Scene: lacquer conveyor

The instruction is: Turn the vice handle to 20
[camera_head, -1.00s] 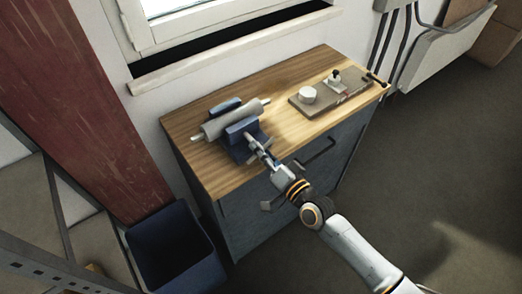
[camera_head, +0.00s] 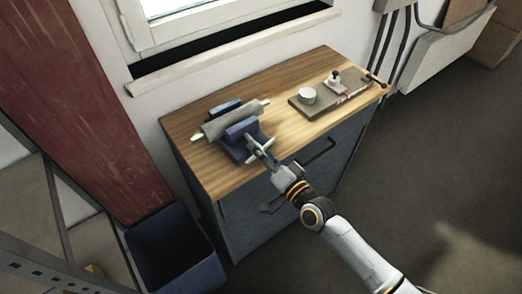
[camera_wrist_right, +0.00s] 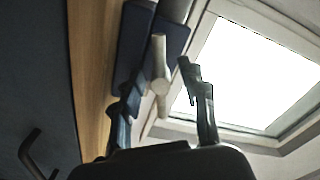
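The blue vice (camera_head: 232,148) stands at the front left of the wooden bench top, with a grey cylindrical piece (camera_head: 218,125) lying across its jaws. Its light handle bar (camera_head: 260,152) crosses the screw end at the bench's front edge. My right gripper (camera_head: 266,157) is at this handle. In the right wrist view, the handle bar (camera_wrist_right: 159,80) stands upright between the two spread fingers of the right gripper (camera_wrist_right: 160,95), with gaps showing on both sides. Any scale or number on the handle cannot be read. My left gripper is not in view.
The wooden bench top (camera_head: 285,115) carries a flat board (camera_head: 330,98) with a white round piece (camera_head: 307,95) at the right. A dark drawer handle (camera_head: 318,152) projects from the cabinet front. A blue bin (camera_head: 175,245) stands at the lower left. A window is behind the bench.

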